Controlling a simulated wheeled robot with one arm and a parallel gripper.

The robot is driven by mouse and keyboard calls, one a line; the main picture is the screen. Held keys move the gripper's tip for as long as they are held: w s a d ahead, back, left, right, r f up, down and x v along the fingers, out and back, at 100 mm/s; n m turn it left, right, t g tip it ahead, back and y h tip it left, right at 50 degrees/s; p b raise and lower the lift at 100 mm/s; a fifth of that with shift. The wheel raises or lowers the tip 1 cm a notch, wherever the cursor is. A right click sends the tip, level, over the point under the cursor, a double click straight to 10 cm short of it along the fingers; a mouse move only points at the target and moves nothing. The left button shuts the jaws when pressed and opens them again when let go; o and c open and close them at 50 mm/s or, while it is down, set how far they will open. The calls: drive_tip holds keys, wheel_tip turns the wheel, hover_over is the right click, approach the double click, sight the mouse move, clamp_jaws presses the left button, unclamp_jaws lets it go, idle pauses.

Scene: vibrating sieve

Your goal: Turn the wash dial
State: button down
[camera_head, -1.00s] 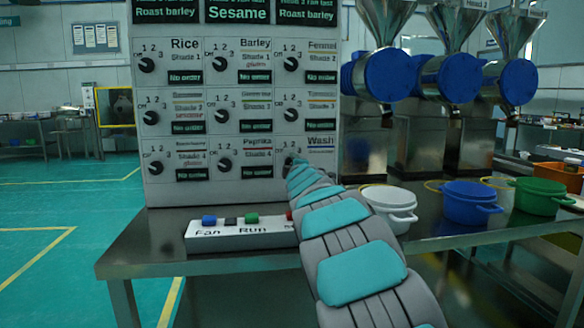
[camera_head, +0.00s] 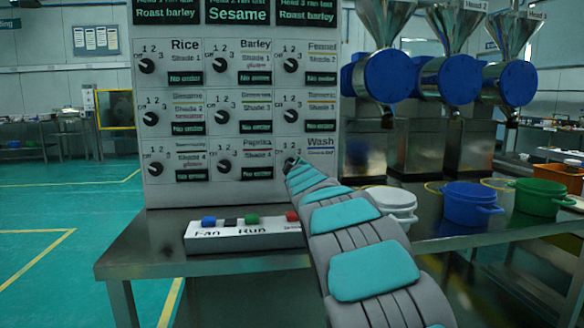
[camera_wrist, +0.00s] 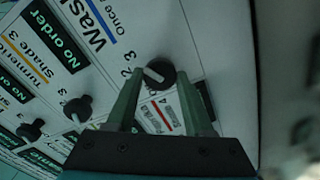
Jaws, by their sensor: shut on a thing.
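The wash dial (camera_wrist: 158,72) is a black round knob with a pale pointer bar, on the white panel in the wrist view. My gripper (camera_wrist: 160,82) has its two green-grey fingers on either side of the knob, shut on it. In the head view the "Wash" label (camera_head: 320,141) is at the panel's lower right. The dial beside it is mostly hidden by the end of my arm there. The pointer's exact setting is hard to read.
The white panel (camera_head: 150,192) holds several other black dials. A button box (camera_head: 245,236) stands on the steel table (camera_head: 150,250) below it. White (camera_head: 395,203), blue (camera_head: 468,205) and green (camera_head: 540,197) pots stand to the right, below blue-drummed hoppers.

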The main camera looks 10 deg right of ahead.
drive_tip(key=shift+d+f, duration=0.1)
drive_tip(key=shift+f, duration=0.05)
drive_tip(key=shift+c, duration=1.4)
unclamp_jaws()
drive_tip(key=shift+s, duration=0.15)
drive_tip(key=s, duration=0.7)
drive_tip(key=shift+s+b, duration=0.3)
drive_tip(key=shift+b, duration=0.05)
